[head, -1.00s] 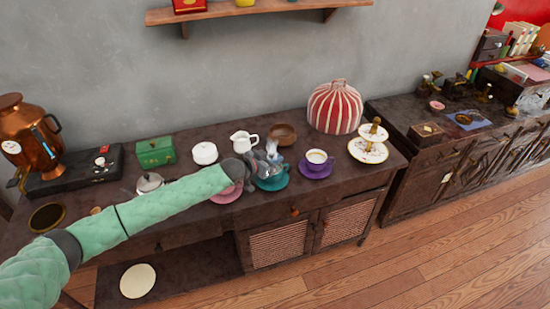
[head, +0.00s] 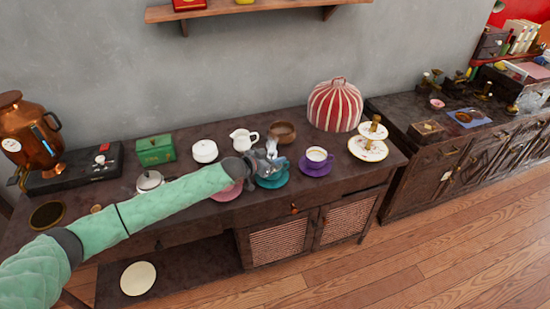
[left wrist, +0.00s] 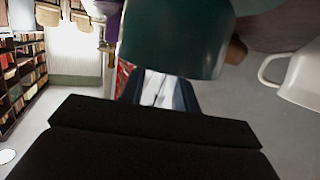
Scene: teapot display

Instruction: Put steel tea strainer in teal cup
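My left gripper (head: 273,158) is over the teal saucer (head: 273,181) on the dark wooden table, at the teal cup's place. The gripper and wrist hide most of the teal cup in the head view. In the left wrist view the teal cup (left wrist: 175,40) is large and close, just beyond the fingers (left wrist: 160,92). Pale surfaces show between the dark finger sides, and I cannot tell whether they are finger pads or something held. I cannot make out the steel tea strainer for certain. My right gripper is not in view.
A purple saucer with a cup (head: 317,158) stands close on the right, and a pink saucer (head: 227,192) on the left. A white jug (head: 243,139) and brown bowl (head: 283,132) stand behind. A striped cosy (head: 335,106) and tiered stand (head: 369,148) are farther right.

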